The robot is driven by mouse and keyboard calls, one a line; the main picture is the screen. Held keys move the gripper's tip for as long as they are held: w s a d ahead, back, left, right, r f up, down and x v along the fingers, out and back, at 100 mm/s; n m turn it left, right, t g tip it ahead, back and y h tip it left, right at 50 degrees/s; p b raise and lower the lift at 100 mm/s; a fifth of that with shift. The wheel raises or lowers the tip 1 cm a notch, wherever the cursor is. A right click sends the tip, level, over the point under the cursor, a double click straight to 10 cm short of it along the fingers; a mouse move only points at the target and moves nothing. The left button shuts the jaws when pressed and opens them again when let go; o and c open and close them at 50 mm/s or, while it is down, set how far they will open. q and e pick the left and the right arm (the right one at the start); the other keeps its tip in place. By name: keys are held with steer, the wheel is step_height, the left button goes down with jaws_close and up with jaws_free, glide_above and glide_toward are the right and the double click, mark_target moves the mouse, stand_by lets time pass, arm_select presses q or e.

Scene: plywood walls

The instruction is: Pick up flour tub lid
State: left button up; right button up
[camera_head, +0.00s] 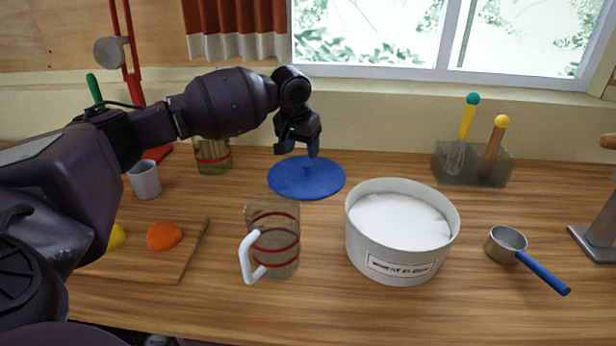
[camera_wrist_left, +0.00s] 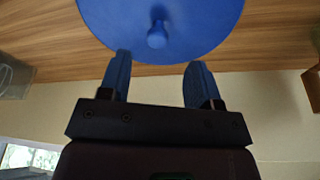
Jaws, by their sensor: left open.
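The flour tub lid (camera_head: 306,186) is a round blue disc lying flat on the wooden counter behind the tub. In the left wrist view the lid (camera_wrist_left: 190,22) shows at the top, with a blue knob (camera_wrist_left: 157,36) at its middle. My left gripper (camera_head: 299,152) is over the lid, pointing down, with its blue fingers spread. In the left wrist view the left gripper (camera_wrist_left: 156,80) is open and empty, and the knob lies ahead of the gap between the fingertips. The white flour tub (camera_head: 395,262) stands open, filled with white flour. My right gripper is not in view.
A measuring jug (camera_head: 280,240) with a white handle stands in front of the lid. A chopping board (camera_head: 150,265) with an orange (camera_head: 164,236), a white cup (camera_head: 145,180) and a glass jar (camera_head: 212,157) are left. A saucepan (camera_head: 507,244) and utensil holder (camera_head: 470,167) are right.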

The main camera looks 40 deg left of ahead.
mark_target(307, 164)
arm_select(q)
steer(key=shift+x, duration=0.8)
steer(key=shift+w+f, duration=0.15)
steer(key=shift+f, duration=0.15)
steer(key=shift+w+f+b, duration=0.1)
steer(key=shift+f+b, duration=0.25)
steer(key=shift+f, duration=0.05)
steer(key=b+x, duration=0.1)
steer(key=x, duration=0.3)
steer(key=shift+w, duration=0.2)
steer(key=shift+r, duration=0.2)
steer(key=shift+c, duration=0.5)
steer(key=c, duration=0.9)
steer(key=shift+r, duration=0.15)
